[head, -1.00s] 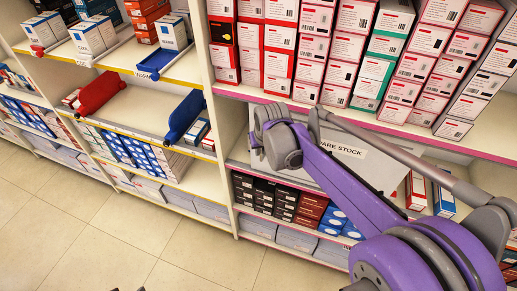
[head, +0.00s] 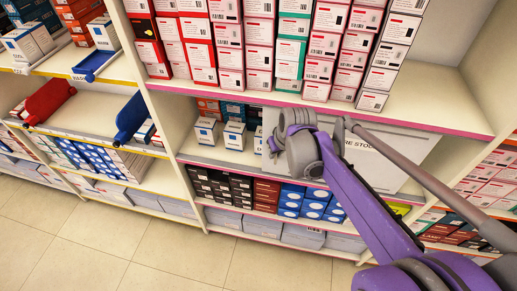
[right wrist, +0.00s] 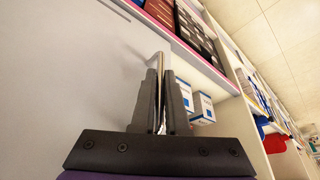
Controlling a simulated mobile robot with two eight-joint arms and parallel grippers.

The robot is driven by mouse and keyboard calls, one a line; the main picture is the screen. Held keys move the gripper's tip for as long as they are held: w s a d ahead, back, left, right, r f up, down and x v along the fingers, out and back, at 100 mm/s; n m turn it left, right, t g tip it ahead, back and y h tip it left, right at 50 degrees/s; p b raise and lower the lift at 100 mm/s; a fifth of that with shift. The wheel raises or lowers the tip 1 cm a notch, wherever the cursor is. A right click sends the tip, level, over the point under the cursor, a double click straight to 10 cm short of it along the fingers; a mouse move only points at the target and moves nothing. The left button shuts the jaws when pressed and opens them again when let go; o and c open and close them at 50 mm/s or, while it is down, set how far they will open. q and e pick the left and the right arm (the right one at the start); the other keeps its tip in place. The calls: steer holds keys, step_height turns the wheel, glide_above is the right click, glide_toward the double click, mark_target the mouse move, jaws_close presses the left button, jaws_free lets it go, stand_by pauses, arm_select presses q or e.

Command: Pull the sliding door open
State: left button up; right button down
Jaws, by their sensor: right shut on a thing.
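The sliding door (head: 408,140) is a flat grey panel with a white "SPARE STOCK" label, set in a shelf bay; it stands partly open. White and blue boxes (head: 234,135) show in the gap at its left. My right gripper (head: 272,146) is at the door's left edge. In the right wrist view, my right gripper (right wrist: 161,95) is shut on a thin metal handle (right wrist: 155,63), with the grey door face (right wrist: 65,65) beside it. My right arm hides part of the door. My left gripper is not in view.
Stacked red and white boxes (head: 200,55) fill the shelf above the door. Dark and blue boxes (head: 300,200) sit on the shelf below. An upright divider (head: 165,130) stands left of the bay. The tiled floor (head: 120,245) in front is clear.

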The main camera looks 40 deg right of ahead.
steer(key=shift+s+d, duration=1)
steer(key=shift+s, duration=0.2)
steer(key=c, duration=1.2)
jaws_free()
steer(key=shift+r, duration=0.15)
steer(key=p+v, duration=0.1)
steer(key=v, duration=0.9)
steer(key=shift+s+r, duration=0.2)
steer(key=shift+r, duration=0.05)
steer(key=shift+a, duration=0.1)
